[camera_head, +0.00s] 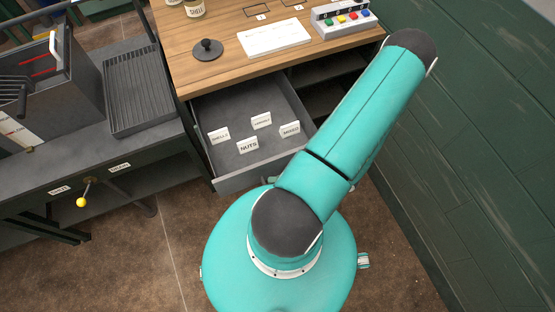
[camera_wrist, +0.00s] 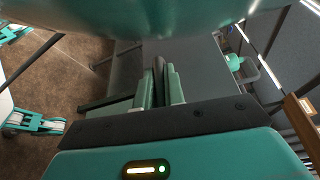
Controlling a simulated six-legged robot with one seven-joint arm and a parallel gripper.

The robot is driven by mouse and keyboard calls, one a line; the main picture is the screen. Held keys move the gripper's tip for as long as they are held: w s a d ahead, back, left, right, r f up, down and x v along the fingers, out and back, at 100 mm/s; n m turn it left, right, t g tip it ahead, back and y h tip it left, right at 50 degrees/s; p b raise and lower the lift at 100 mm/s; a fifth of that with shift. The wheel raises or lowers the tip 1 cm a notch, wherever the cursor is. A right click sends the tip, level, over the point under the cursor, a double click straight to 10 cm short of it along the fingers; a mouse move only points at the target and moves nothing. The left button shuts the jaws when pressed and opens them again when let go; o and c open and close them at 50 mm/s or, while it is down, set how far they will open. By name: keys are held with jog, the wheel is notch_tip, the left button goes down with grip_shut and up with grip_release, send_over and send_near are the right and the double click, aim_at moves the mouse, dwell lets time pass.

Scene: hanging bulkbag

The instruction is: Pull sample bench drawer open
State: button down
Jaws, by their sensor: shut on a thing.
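The sample bench (camera_head: 195,50) has a wooden top, and its grey drawer (camera_head: 232,176) stands well out from under it. Several small white label cards, among them NUTS (camera_head: 248,146) and MIXED (camera_head: 290,130), stand in the drawer. In the head view my arm hides my gripper and part of the drawer front. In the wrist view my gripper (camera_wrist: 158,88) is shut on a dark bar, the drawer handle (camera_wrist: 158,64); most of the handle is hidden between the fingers.
On the bench top are a dark knobbed lid (camera_head: 207,49), a white pad (camera_head: 273,38) and a button box (camera_head: 343,17). A dark side bench with a yellow-knobbed lever (camera_head: 82,202) is at left. A green wall (camera_head: 480,120) stands at right. Brown floor (camera_head: 120,260) is open at lower left.

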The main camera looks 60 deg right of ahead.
jog(key=c, duration=1.5)
grip_release()
jog(key=v, duration=1.4)
jog(key=shift+a, duration=0.1)
